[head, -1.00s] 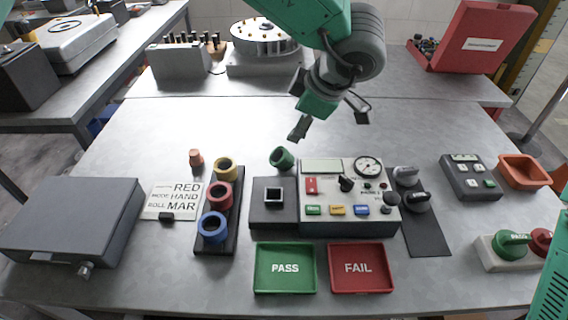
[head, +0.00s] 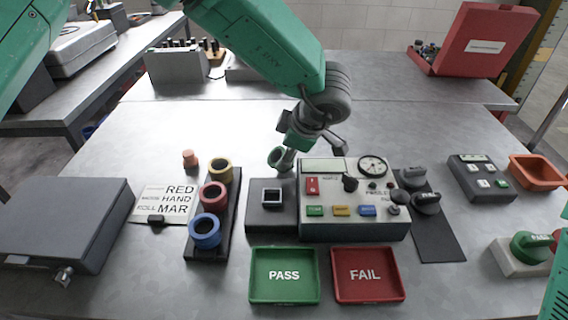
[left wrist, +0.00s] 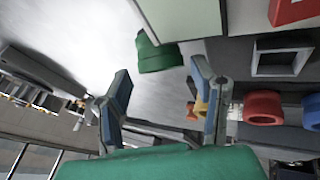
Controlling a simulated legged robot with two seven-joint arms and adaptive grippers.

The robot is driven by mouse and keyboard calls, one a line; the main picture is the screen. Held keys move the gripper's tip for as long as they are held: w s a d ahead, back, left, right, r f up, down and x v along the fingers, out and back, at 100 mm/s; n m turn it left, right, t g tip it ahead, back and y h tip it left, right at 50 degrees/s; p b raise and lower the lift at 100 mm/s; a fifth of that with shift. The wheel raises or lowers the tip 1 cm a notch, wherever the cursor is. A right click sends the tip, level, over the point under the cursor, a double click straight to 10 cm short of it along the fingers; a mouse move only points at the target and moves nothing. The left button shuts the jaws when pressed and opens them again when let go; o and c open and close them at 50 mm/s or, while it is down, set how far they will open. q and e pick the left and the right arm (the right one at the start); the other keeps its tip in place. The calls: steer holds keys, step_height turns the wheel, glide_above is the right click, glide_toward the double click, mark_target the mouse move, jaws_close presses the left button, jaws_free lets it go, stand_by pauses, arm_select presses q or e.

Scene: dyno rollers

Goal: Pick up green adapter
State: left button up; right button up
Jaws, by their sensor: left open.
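The green adapter (head: 276,157), a short hollow ring, lies on the grey table behind the black block with the square socket. It also shows in the left wrist view (left wrist: 158,54), just beyond the fingertips and between their lines. My left gripper (head: 313,153) is open and empty. It reaches down over the back of the tester box, with one finger overlapping the adapter in the head view. I cannot tell whether that finger touches it. In the left wrist view the gripper (left wrist: 162,82) has clear space between its fingers. My right gripper is not in view.
The tester box (head: 352,228) and the socket block (head: 258,220) stand close in front of the adapter. A black rack (head: 230,225) holds yellow, red and blue rings. A small orange piece (head: 190,159) stands to the left.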

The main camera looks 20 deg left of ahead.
arm_select(q)
steer(key=b+x, duration=0.1)
steer(key=x, duration=0.4)
steer(key=shift+w+d+f, duration=0.1)
steer(key=shift+w+f, duration=0.1)
steer(key=c, duration=0.9)
steer(key=shift+r, duration=0.1)
